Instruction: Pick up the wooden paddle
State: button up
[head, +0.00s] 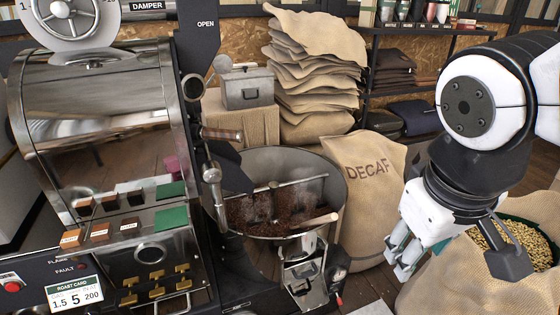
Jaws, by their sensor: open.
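What looks like the wooden paddle (318,220) lies in the round metal cooling tray (338,175), at its front right. Its pale rounded handle shows; its other end appears to be among the dark beans, and I cannot make it out. My gripper (402,256) is at the right, in front of the DECAF sack, pointing down. It is open and empty, to the right of the paddle and apart from it.
The roaster (100,150) fills the left side. A stirring arm (285,184) crosses the tray, and a metal chute (304,272) stands at its front. The DECAF sack (372,190) stands right of the tray. An open sack of pale beans (518,242) is below my arm.

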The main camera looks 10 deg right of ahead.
jog(key=w+d+f+n+g+h+b, duration=0.1)
jog(key=w+d+f+n+h+b, duration=0.1)
jog(key=w+f+n+h+b, duration=0.4)
jog(key=n+t+h+b, duration=0.4)
jog(key=n+t+b, duration=0.4)
jog(key=b, duration=0.7)
send_near(324, 221)
jog(key=shift+n+y, duration=0.3)
jog(key=shift+n, duration=0.4)
jog(key=w+d+b, duration=0.2)
jog(key=w+d, duration=0.2)
jog(key=shift+w+d, duration=0.1)
jog(key=shift+d, duration=0.25)
jog(key=shift+g, duration=0.3)
jog(key=w+d+f+b, duration=0.2)
jog(key=d, duration=0.1)
jog(key=shift+w+d+f, duration=0.15)
jog(key=shift+f, duration=0.1)
jog(key=shift+w+d, duration=0.25)
grip_shut()
